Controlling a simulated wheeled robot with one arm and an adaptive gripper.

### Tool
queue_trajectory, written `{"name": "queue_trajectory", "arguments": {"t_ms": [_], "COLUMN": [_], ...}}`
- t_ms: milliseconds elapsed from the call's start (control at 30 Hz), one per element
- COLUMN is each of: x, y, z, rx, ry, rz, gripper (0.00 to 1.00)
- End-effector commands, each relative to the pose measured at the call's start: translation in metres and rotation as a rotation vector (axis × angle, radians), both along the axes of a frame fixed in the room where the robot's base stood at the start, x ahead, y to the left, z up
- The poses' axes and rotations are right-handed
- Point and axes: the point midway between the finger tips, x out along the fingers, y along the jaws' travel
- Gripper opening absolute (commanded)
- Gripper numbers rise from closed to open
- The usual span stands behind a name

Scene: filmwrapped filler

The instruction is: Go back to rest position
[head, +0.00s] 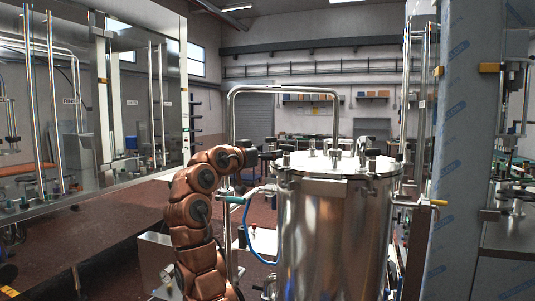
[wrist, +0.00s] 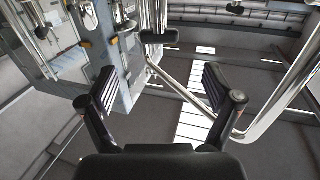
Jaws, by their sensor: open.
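My gripper (wrist: 158,85) shows in the wrist view with its two dark fingers spread wide apart. Nothing is between them. In the head view my brown, padded arm rises at the lower left and bends over to the right. Its dark end (head: 248,157) is level with the top of a large steel tank (head: 335,235), to the left of it in the picture. The fingers are too small to make out there. I cannot tell the exact gap between the gripper and the tank.
Clamps and fittings stand on the tank lid (head: 328,163). A bent steel rail (head: 285,88) stands behind it. A glazed steel machine (head: 90,100) fills the left. A film-wrapped column (head: 462,160) stands at the right. A blue hose (head: 250,240) hangs between arm and tank.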

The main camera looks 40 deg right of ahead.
Motion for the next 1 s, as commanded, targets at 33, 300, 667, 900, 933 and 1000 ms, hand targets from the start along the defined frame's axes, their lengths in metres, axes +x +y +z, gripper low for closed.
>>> {"name": "queue_trajectory", "arguments": {"t_ms": [33,300,667,900,933,1000], "x": [-0.001,-0.002,-0.001,0.002,0.004,0.013], "y": [0.001,0.003,0.004,0.006,0.008,0.013], "z": [0.0,0.0,0.0,0.002,0.003,0.007], "rx": [0.0,0.001,0.0,-0.002,-0.003,-0.008], "ry": [0.0,0.0,0.0,0.01,0.017,0.043], "rz": [-0.001,-0.001,-0.001,0.005,0.009,0.024], "gripper": [0.9,0.9,0.9,0.9,0.9,0.9]}}
